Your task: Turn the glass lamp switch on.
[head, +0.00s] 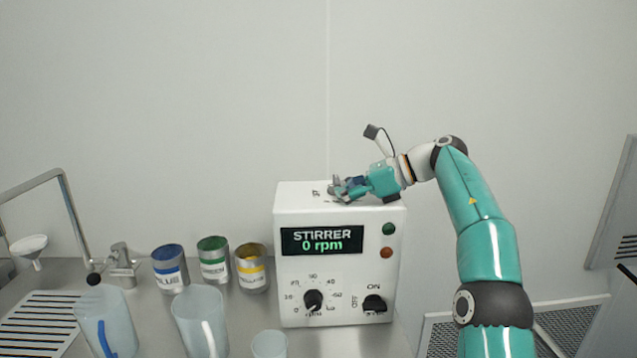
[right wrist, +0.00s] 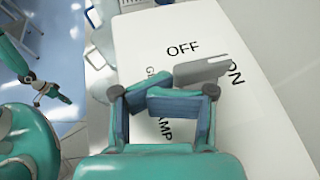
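The glass lamp switch is a grey metal lever (right wrist: 203,69) on the white top of the stirrer box (head: 290,255). In the right wrist view it lies between the printed words OFF and ON, with the lamp label partly hidden by my fingers. My right gripper (head: 340,188) is low over the box top. In the right wrist view its fingers (right wrist: 165,103) are folded inward with the pads together, close beside the lever. Whether they touch it I cannot tell. My left gripper (right wrist: 48,92) shows small at the left of the right wrist view, away from the box.
Clear vessels (head: 200,322) stand in front.

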